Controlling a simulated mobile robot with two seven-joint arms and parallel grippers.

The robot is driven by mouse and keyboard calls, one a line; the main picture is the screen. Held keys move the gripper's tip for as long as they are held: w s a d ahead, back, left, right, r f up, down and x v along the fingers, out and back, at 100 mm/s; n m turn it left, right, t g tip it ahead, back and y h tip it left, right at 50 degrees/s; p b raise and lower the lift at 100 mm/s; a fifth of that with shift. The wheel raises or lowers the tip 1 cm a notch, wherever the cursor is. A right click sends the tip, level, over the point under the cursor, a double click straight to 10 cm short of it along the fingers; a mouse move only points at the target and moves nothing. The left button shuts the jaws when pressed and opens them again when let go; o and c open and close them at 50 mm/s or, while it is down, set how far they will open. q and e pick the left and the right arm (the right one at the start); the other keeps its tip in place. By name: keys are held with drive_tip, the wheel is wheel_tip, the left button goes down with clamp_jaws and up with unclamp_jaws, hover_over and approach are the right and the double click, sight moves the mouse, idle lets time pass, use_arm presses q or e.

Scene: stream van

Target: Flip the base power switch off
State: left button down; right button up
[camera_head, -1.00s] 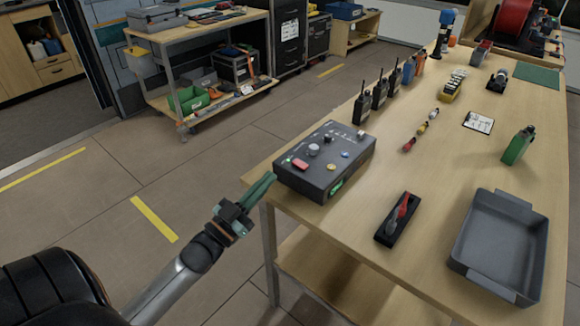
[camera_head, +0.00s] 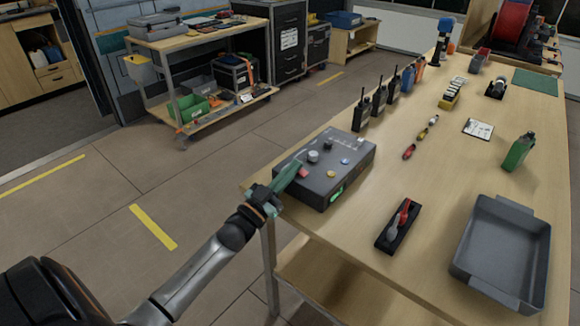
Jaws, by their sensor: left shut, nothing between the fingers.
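The dark grey base box (camera_head: 345,177) sits at the near left corner of the wooden table. The fingers hide part of the panel's left side. My right gripper is not in view.
The floor left of the table is clear.

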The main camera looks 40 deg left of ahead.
use_arm(q)
drive_tip(key=shift+f, duration=0.15)
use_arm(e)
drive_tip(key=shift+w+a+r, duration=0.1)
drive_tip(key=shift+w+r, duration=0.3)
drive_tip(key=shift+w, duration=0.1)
